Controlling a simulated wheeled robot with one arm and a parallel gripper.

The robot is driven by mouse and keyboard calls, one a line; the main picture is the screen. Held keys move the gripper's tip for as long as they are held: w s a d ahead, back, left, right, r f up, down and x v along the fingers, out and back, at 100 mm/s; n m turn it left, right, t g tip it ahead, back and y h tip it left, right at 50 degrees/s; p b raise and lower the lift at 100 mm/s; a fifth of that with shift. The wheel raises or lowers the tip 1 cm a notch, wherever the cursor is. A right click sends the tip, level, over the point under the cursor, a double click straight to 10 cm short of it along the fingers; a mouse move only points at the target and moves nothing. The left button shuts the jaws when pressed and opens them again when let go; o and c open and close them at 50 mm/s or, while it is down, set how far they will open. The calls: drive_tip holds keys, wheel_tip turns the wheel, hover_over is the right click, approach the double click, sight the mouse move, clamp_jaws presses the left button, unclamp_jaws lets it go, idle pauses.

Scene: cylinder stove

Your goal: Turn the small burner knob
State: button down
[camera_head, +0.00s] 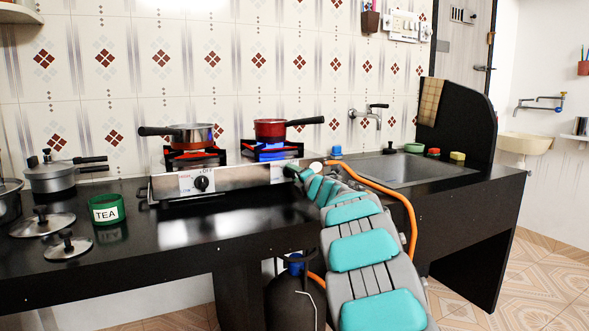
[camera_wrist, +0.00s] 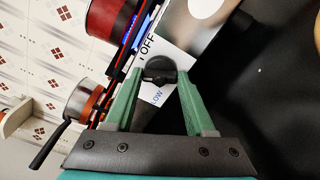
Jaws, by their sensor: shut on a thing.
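The two-burner stove (camera_head: 240,178) stands on the black counter, with its front panel facing me. My gripper (camera_head: 297,173) is at the right end of that panel. In the wrist view my gripper's green fingers (camera_wrist: 159,70) are shut on a black knob (camera_wrist: 160,71), one finger on each side. The knob sits on a white label with OFF and LOW beside it. In the head view this knob is hidden behind my gripper. The other knob (camera_head: 203,184) is on the left half of the panel, free of my gripper.
A red pan (camera_head: 270,129) stands on the right burner, with blue flame below it. Another pan (camera_head: 190,136) stands on the left burner. An orange gas hose (camera_head: 385,190) curves past my arm. A green TEA tin (camera_head: 106,209) and lids (camera_head: 68,245) are at left, the sink (camera_head: 400,171) at right.

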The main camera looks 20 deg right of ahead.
drive_tip(key=m+p, duration=0.2)
drive_tip(key=m, duration=0.2)
drive_tip(key=shift+m, duration=0.4)
idle(0.4)
drive_tip(key=shift+c, duration=1.2)
unclamp_jaws()
drive_tip(key=shift+s, duration=0.1)
drive_tip(key=shift+s+d+f, duration=0.1)
drive_tip(key=shift+s+f, duration=0.05)
drive_tip(key=shift+s, duration=0.4)
drive_tip(key=s+b, duration=0.1)
drive_tip(key=s, duration=0.5)
drive_tip(key=shift+s+b, duration=0.25)
drive_tip(key=shift+b, duration=0.05)
